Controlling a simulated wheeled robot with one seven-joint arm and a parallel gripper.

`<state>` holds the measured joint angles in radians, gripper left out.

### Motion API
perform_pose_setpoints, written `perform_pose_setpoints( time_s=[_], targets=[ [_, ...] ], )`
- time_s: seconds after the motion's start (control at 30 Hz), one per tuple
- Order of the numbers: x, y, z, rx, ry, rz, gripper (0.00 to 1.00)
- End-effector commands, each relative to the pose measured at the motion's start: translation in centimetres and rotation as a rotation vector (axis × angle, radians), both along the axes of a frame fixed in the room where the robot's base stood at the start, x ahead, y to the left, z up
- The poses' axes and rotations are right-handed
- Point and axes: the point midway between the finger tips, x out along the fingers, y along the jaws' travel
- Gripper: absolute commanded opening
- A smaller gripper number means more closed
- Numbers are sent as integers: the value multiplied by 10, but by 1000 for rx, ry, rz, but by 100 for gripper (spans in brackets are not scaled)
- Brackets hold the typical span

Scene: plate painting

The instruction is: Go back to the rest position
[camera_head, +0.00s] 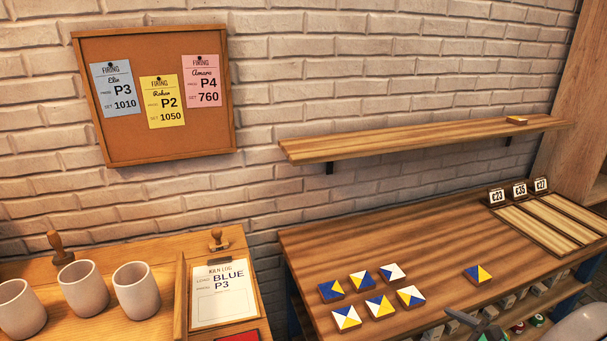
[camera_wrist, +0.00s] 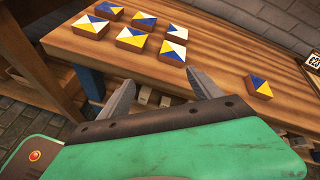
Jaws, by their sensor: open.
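My gripper (camera_wrist: 162,97) shows in the wrist view with its two fingers apart and nothing between them. It is in front of the wooden table's front edge, near the group of painted tiles. Several square tiles (camera_head: 366,291) painted in blue, yellow and white lie in two rows on the wooden table (camera_head: 400,240). One blue and yellow tile (camera_head: 477,274) lies apart to their right; it also shows in the wrist view (camera_wrist: 258,87).
Slatted racks (camera_head: 550,222) with number cards stand at the table's right. A lower shelf holds small blocks. At left, another table carries cups (camera_head: 136,290), stamps and a clipboard (camera_head: 223,293). A corkboard (camera_head: 155,95) holds three cards.

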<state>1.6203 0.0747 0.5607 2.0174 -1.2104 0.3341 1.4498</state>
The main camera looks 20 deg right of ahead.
Motion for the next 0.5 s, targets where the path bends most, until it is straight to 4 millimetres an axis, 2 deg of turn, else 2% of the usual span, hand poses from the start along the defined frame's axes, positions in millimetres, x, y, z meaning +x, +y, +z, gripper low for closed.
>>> perform_pose_setpoints(
  time_s=[0.1, 0.2, 0.3, 0.4, 0.5],
  targets=[
    [-26, 16, -46, -237, 123, 211, 74],
    [-53, 31, -79, -356, 216, 379, 74],
    [-84, 45, -102, -436, 295, 537, 74],
    [-117, 56, -115, -498, 372, 687, 74],
    [-148, 67, -114, -553, 452, 870, 74]
  ],
)
